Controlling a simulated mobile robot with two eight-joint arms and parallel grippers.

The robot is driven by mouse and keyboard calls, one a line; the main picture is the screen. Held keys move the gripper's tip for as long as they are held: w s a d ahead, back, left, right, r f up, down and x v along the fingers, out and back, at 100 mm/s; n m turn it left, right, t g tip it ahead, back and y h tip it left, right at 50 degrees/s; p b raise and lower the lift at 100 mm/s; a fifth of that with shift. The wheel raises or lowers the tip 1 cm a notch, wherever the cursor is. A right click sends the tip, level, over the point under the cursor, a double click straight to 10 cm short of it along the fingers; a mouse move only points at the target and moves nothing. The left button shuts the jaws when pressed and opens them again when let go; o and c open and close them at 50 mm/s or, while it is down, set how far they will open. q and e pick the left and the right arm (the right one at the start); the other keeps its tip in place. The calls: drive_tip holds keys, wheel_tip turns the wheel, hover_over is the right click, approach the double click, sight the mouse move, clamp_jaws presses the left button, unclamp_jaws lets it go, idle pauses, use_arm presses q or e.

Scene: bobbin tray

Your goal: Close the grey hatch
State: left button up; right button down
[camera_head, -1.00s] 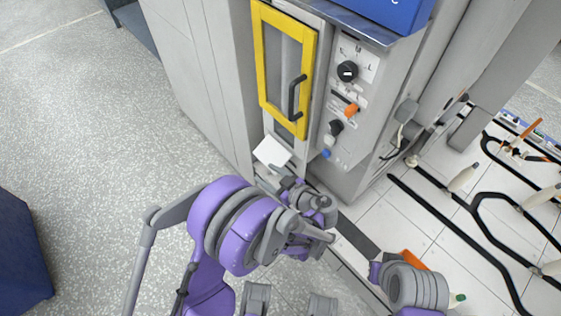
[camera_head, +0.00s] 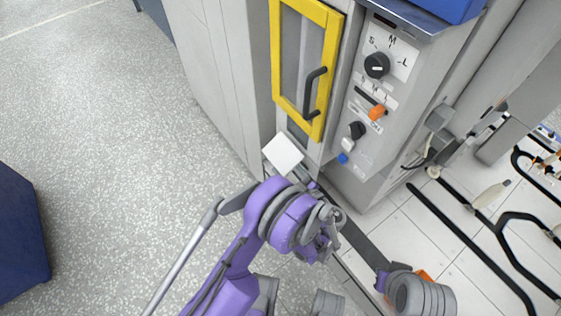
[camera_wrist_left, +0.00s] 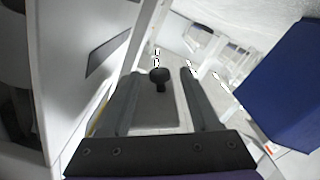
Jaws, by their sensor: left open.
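The grey hatch (camera_head: 283,153) shows in the head view as a pale square flap. It juts out from the machine, below the yellow-framed door. My left arm reaches up just in front of it, and its left gripper (camera_head: 327,228) is partly hidden by the wrist. In the left wrist view, the open left gripper (camera_wrist_left: 164,76) has its two fingers on either side of a black knob (camera_wrist_left: 159,76). A light grey panel (camera_wrist_left: 155,108) shows behind the knob, between the fingers. I cannot tell whether the fingers touch the knob.
The yellow-framed door (camera_head: 308,70) with its black handle is above the flap. A control panel (camera_head: 375,95) with knobs is to its right. Black tracks with pale bobbins (camera_head: 490,195) lie further right. Open floor is left, with a blue block (camera_head: 18,240).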

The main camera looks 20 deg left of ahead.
use_arm(q)
drive_tip(key=shift+x, duration=1.35)
clamp_jaws()
idle(0.4)
